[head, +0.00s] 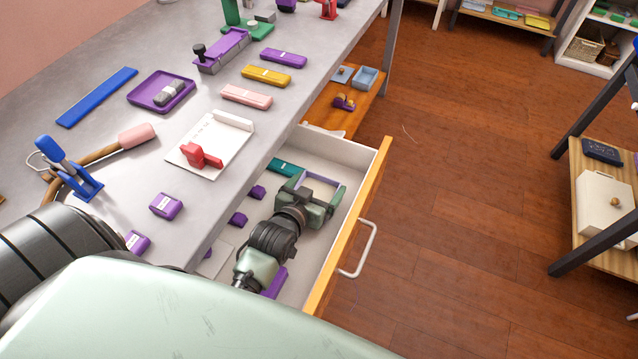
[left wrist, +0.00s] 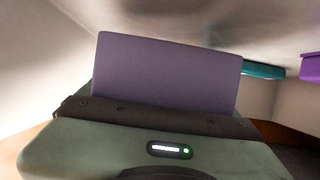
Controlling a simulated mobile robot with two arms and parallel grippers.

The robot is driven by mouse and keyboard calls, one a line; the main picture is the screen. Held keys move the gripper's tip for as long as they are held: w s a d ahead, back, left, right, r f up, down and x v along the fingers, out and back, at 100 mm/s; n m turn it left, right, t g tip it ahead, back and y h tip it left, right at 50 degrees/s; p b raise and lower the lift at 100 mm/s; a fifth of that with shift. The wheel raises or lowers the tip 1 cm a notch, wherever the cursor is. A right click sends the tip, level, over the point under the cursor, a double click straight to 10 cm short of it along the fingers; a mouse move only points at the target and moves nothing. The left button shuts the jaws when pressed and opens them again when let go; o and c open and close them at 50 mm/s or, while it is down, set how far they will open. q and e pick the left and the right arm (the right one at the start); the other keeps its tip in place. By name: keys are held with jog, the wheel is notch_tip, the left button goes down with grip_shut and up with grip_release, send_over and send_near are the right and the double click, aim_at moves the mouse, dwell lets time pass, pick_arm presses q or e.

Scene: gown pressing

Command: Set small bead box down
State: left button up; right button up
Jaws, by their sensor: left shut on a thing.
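My left gripper (head: 321,190) is low inside the open white drawer (head: 354,155). It is shut on a small purple box, taken to be the bead box, whose broad face (left wrist: 168,72) fills the middle of the left wrist view. In the head view the gripper mostly hides that box, and only a sliver of purple shows at the jaws. I cannot tell whether the box touches the drawer floor. My right gripper is not in view.
A teal box (head: 284,168) lies in the drawer beyond the gripper, with small purple boxes (head: 238,218) along its left side. The drawer's wooden front (head: 349,230) and the grey table edge (head: 240,190) flank the arm. Several boxes and tools stand on the table.

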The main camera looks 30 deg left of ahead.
pick_arm(q)
jog(key=o, duration=1.2)
jog(key=shift+f, duration=0.1)
jog(key=v, duration=0.6)
jog(key=r+v, duration=0.1)
jog(key=v, duration=0.5)
jog(key=shift+r, duration=0.15)
